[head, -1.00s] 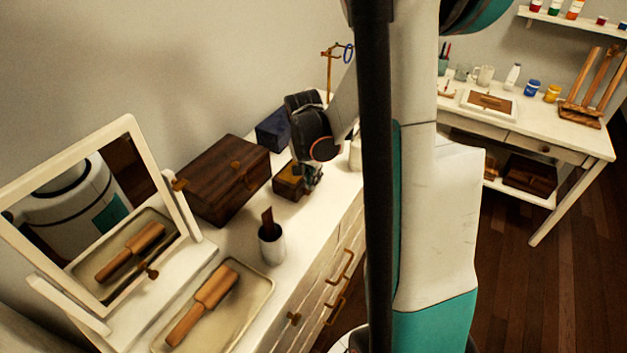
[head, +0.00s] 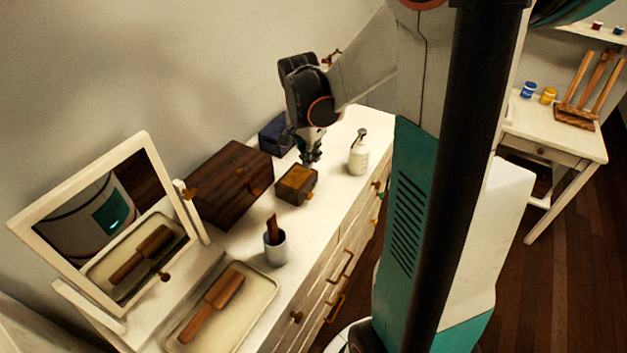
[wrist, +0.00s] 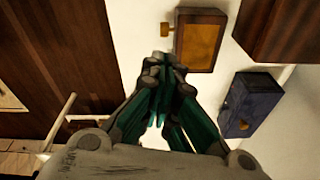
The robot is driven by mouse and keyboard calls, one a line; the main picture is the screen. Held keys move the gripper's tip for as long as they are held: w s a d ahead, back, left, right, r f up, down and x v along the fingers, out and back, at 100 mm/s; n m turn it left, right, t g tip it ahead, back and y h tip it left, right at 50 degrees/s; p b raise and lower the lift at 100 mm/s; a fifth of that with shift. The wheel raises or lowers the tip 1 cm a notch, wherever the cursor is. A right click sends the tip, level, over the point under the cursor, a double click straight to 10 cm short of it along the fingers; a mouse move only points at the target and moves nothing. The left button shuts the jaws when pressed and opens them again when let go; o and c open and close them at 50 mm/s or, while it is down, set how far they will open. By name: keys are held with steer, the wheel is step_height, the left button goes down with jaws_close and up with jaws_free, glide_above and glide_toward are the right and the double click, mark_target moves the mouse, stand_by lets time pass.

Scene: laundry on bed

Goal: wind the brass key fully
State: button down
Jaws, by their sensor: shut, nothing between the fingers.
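A small wooden music-box-like box (head: 296,186) with a lighter orange-brown top stands on the white dresser. Its brass key (wrist: 166,29) sticks out from one side in the wrist view, where the box (wrist: 202,42) is just beyond my fingers. My gripper (head: 311,162) is shut and empty, pointing down above and behind the box in the head view. In the wrist view, my gripper (wrist: 158,62) has its fingertips together, near the key and apart from it in the picture. The height gap is hard to judge.
A larger dark wooden chest (head: 229,182) and a dark blue box (head: 277,134) stand close by. A white spray bottle (head: 358,153) is to the right. A cup (head: 275,248), tray (head: 258,290) and mirror (head: 150,150) are nearer. Dresser top (head: 335,135) is clear behind the bottle.

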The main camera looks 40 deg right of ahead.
steer(key=m, duration=0.7)
steer(key=m+b, duration=0.4)
steer(key=m, duration=0.4)
glide_toward(309, 195)
steer(key=f, duration=0.2)
steer(key=d+f, duration=0.1)
steer(key=f, duration=0.1)
steer(key=s+d+f, duration=0.1)
steer(key=f, duration=0.1)
steer(key=shift+d+f, duration=0.1)
steer(key=shift+f, duration=0.25)
steer(key=shift+d+f+b, duration=0.2)
steer(key=shift+f+b, duration=0.15)
steer(key=shift+f, duration=0.15)
steer(key=shift+r, duration=0.1)
steer(key=shift+w+d, duration=0.1)
